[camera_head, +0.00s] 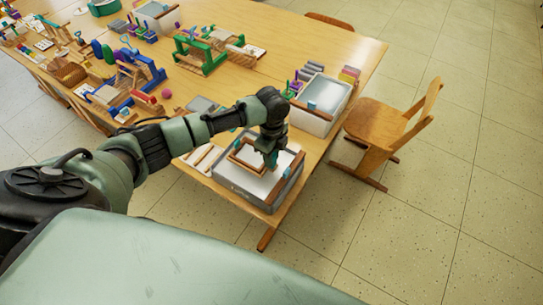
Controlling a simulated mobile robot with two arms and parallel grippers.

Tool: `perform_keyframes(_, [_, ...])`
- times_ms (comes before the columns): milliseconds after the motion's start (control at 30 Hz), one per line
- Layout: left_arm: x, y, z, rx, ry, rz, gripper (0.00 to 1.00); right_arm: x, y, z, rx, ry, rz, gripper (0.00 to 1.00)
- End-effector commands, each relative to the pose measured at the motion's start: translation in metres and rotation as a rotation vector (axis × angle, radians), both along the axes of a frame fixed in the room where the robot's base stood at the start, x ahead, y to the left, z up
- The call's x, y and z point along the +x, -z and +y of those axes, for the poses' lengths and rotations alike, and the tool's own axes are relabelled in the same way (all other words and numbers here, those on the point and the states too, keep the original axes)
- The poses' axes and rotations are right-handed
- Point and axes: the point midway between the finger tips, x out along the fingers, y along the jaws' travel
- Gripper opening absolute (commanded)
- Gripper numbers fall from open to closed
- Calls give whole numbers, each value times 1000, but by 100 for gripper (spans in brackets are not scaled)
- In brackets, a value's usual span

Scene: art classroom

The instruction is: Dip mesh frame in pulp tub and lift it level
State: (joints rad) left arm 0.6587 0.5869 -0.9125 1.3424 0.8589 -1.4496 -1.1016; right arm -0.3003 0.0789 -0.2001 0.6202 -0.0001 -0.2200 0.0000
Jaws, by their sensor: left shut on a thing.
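A wooden mesh frame (243,165) is over the nearest grey tub at the table's near right corner. My left gripper (270,161) points down at the frame's right side and is shut on it. The frame looks about level; I cannot tell whether it touches the pulp. The pulp tub (240,193) has grey walls and pale contents (255,185). A wooden bar lies along its right side. My right gripper is not in view.
A second tub (312,122) stands farther back on the table (345,50). Green and blue presses (203,54) and small tools crowd the left. A wooden chair (385,122) stands at the right, with open floor beyond.

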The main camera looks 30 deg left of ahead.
Motion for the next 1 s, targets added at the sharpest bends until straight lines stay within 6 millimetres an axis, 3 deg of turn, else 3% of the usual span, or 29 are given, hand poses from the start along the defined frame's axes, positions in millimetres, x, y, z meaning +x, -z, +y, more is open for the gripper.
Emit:
perform_keyframes(367, [0, -3, 0, 0, 0, -1, 0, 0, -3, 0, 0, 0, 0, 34])
perform_keyframes(1000, [0, -51, 0, 0, 0, -1, 0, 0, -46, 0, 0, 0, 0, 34])
